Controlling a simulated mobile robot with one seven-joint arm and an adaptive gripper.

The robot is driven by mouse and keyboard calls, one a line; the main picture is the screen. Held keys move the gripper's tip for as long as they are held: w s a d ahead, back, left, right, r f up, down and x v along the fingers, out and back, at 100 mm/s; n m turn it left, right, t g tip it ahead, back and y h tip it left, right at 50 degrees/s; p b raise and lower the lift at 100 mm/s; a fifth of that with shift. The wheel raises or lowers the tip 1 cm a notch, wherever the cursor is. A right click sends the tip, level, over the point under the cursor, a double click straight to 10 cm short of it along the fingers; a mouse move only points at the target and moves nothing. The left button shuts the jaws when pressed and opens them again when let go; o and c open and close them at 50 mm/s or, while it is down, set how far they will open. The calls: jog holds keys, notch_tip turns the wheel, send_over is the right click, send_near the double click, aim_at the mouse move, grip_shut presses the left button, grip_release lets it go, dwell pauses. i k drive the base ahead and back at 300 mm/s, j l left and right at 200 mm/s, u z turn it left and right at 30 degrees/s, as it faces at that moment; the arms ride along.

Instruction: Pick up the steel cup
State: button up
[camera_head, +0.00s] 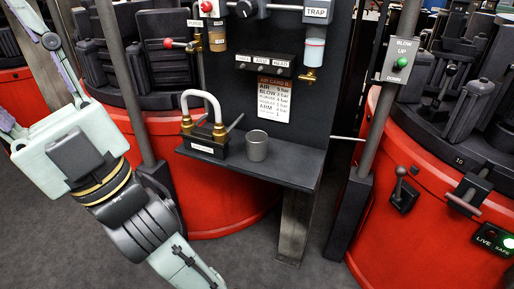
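The steel cup (257,146) is a small grey metal cup. It stands upright on a dark grey shelf (285,170) near the middle of the view. My arm comes in at the left and reaches down past the bottom edge, left of the shelf and apart from the cup. My gripper is not in view, so I cannot see whether it is open or shut.
A black block with a curved white hose (201,96) and brass fittings stands just left of the cup. A dark upright panel (285,30) rises behind the shelf. Steel posts (390,90) and red mould drums (430,210) flank it. Floor shows at the front.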

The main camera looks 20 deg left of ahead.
aim_at(256, 140)
jog(key=i+l, duration=0.15)
jog(key=l, duration=0.25)
jog(key=i+l+u, duration=0.1)
jog(key=l+u, duration=0.65)
jog(key=u, duration=1)
